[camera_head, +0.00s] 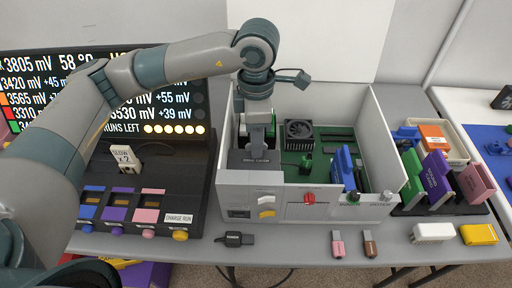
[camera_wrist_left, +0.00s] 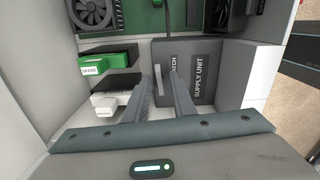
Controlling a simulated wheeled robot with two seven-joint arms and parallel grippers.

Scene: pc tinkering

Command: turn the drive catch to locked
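My left gripper (camera_head: 258,140) reaches down into the open white computer case (camera_head: 285,188), at its left end. In the left wrist view its two fingers (camera_wrist_left: 164,78) point at the dark grey supply unit (camera_wrist_left: 203,92), with a gap between them. A pale strip (camera_wrist_left: 158,80) shows between the fingertips, beside a partly hidden label ending in "ATCH" (camera_wrist_left: 174,62); this may be the drive catch. I cannot tell its setting or whether the fingers touch it. My right gripper is in neither view.
A green spare block (camera_wrist_left: 108,60) and a white-tabbed block (camera_wrist_left: 112,98) sit left of the fingers. The case walls stand close around the gripper. The case front has a red knob (camera_head: 309,198) and a yellow switch (camera_head: 266,213). A fan (camera_head: 299,134) is further right inside.

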